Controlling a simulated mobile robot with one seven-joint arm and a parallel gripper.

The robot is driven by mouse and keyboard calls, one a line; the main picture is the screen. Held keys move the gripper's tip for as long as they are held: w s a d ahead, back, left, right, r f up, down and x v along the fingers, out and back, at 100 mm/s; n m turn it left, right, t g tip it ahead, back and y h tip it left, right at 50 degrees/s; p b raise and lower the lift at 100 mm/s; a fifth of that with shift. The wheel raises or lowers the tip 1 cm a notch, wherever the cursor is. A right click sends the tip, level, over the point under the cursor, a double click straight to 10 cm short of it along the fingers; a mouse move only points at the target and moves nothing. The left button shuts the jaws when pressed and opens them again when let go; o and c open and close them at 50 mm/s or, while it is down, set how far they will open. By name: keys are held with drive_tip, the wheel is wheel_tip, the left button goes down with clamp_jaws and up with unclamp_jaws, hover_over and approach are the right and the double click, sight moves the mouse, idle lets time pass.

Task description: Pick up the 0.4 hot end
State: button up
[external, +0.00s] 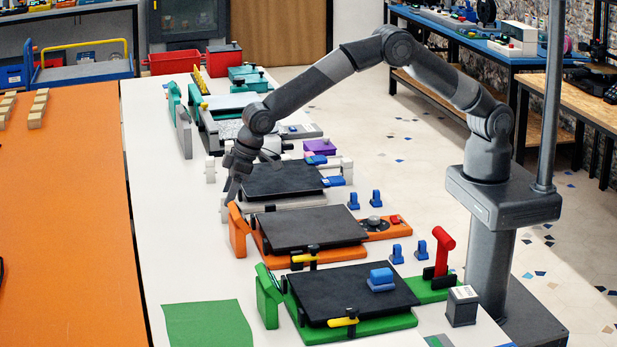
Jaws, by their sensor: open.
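No marking that reads 0.4 is legible, so I cannot tell which part is the 0.4 hot end. Small blue upright parts stand on the white table in pairs: one pair (353,201) beside the grey printer, another (397,254) beside the orange printer. A larger blue block (380,276) lies on the black plate of the green printer. My gripper (232,196) points down at the left edge of the grey printer's black plate (280,180). It is open, small in view, and nothing shows between its fingers.
The orange printer (312,228) and green printer (350,325) stand in the row nearer the camera. A red lever (445,248) and grey cube (461,308) are at the right. A green mat (207,324) lies front left. The table's left strip is clear.

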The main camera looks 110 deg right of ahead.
sight(223, 207)
drive_tip(key=x, duration=0.5)
drive_tip(key=c, duration=1.1)
